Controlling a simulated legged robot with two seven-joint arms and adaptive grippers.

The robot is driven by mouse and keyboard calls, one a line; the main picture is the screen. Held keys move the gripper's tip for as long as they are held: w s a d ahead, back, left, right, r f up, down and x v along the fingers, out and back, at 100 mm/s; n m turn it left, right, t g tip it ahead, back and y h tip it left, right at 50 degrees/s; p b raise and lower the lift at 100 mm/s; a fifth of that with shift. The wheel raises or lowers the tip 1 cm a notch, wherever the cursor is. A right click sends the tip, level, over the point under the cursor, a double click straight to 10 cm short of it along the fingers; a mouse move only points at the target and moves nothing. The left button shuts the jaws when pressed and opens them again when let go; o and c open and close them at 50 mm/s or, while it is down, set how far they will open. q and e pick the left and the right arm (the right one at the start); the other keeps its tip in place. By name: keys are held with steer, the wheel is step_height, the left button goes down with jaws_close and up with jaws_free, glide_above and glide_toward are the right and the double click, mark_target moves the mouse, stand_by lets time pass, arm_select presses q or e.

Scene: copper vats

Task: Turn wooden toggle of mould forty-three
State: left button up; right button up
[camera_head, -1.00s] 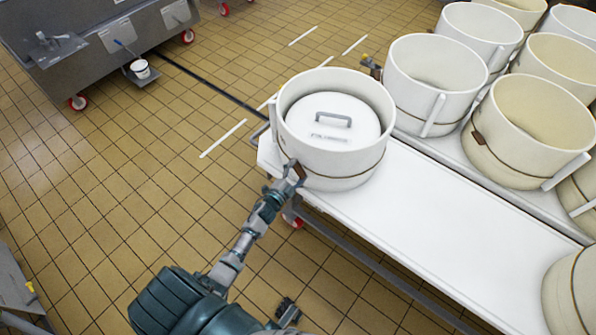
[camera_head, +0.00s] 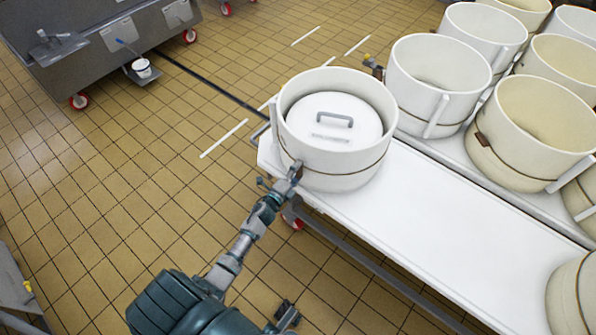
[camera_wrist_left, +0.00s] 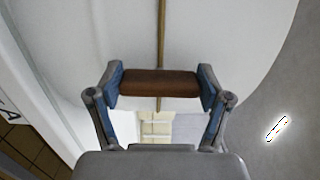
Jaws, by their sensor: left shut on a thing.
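The mould (camera_head: 330,172) is a cream round tub with a handled lid (camera_head: 335,120) sunk inside, at the left end of the white table. A thin cord (camera_head: 345,173) runs round its lower wall. The brown wooden toggle (camera_wrist_left: 160,83) lies across the cord (camera_wrist_left: 161,40) in the left wrist view. My left gripper (camera_head: 293,172) is at the mould's near-left wall, shut on the toggle, with one blue-padded finger at each end in the left wrist view. In the head view it largely hides the toggle. No mould number is readable. My right gripper is not identifiable.
The white table (camera_head: 430,215) is bare to the right of the mould. Several open tubs (camera_head: 435,85) stand behind on another surface, and one (camera_head: 575,290) at lower right. Tiled floor is open to the left. A grey steel vat (camera_head: 100,55) on red wheels stands at upper left.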

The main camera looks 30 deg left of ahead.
arm_select(q)
steer(key=shift+s+d+f, duration=0.15)
steer(key=shift+f, duration=0.35)
steer(key=o, duration=1.1)
steer(key=shift+r, duration=0.1)
steer(key=shift+r, duration=0.1)
steer(key=s, duration=1.1)
steer(key=shift+s, duration=0.4)
